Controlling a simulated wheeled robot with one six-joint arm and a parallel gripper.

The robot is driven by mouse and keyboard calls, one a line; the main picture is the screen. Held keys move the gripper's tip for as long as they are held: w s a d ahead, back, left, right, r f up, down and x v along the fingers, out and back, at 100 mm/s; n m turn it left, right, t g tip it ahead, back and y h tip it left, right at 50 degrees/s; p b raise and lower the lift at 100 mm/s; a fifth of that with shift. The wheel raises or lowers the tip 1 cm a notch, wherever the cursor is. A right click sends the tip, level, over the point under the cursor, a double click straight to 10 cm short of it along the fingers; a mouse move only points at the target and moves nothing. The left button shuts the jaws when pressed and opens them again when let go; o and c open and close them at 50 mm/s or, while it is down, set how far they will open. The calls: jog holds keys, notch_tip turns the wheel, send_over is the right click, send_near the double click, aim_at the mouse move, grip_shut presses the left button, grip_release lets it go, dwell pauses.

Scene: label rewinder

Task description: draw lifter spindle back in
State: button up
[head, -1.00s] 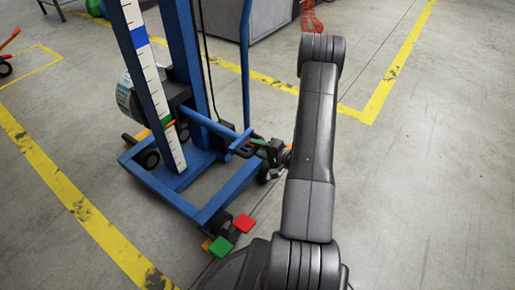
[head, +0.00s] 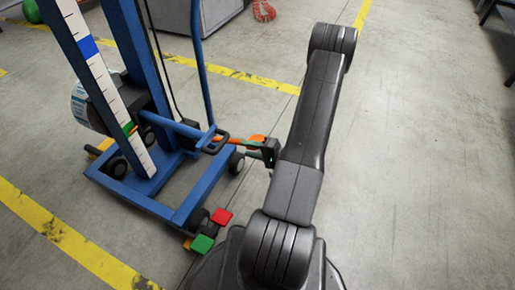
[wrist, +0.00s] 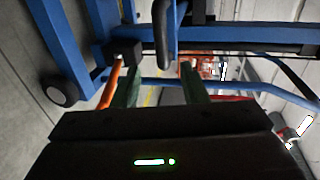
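The blue lifter (head: 190,196) stands left of my arm, with a white scale strip (head: 98,75) on its mast. A label roll (head: 82,108) shows behind the mast. An orange rod ending in an orange disc (head: 257,138) sticks out toward my gripper (head: 258,154); I cannot tell whether it is the spindle. In the wrist view my gripper (wrist: 158,76) has its green fingers apart with nothing visible between the tips. The orange rod (wrist: 112,82) runs just outside the left finger. A black looped handle (wrist: 164,35) lies just beyond the fingertips; contact is unclear.
Red (head: 222,217) and green (head: 202,244) blocks sit at the lifter's near corner, close to my base. A grey cabinet (head: 215,12) stands behind. Yellow lines mark the floor. The floor on the right is mostly clear.

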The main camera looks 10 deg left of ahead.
aim_at(223, 141)
jog(key=shift+v, duration=1.25)
jog(key=shift+a, duration=0.1)
jog(key=shift+b+x, duration=1.7)
jog(key=shift+x, duration=5.2)
jog(key=shift+w+r, duration=0.1)
